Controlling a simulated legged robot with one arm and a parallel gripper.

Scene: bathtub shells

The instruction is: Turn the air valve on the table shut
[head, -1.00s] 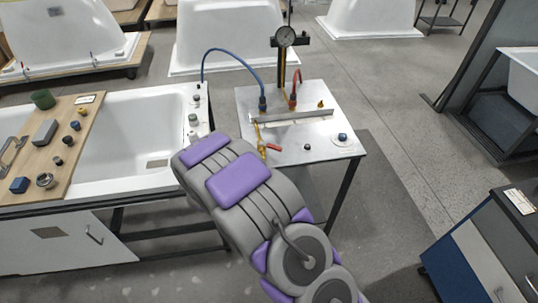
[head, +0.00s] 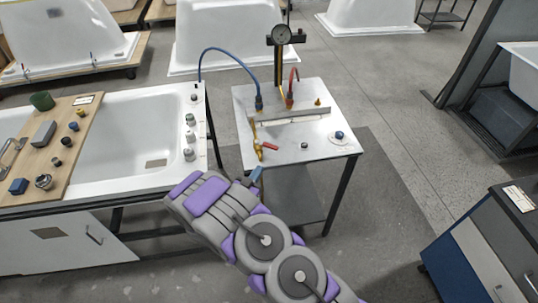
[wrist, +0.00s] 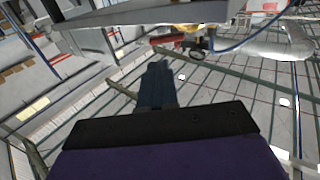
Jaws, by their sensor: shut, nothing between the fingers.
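The air valve is a brass fitting (head: 258,150) with a red lever (head: 270,146) at the front left edge of the metal-topped table (head: 310,150). The lever points right and slightly down in the head view. My gripper (head: 257,173) is below and just in front of that edge, apart from the valve as far as I can tell. In the wrist view my gripper (wrist: 157,72) is shut and empty. The table's edge (wrist: 130,18) crosses the top there, with a red part (wrist: 168,43), likely the lever, beyond the fingertips.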

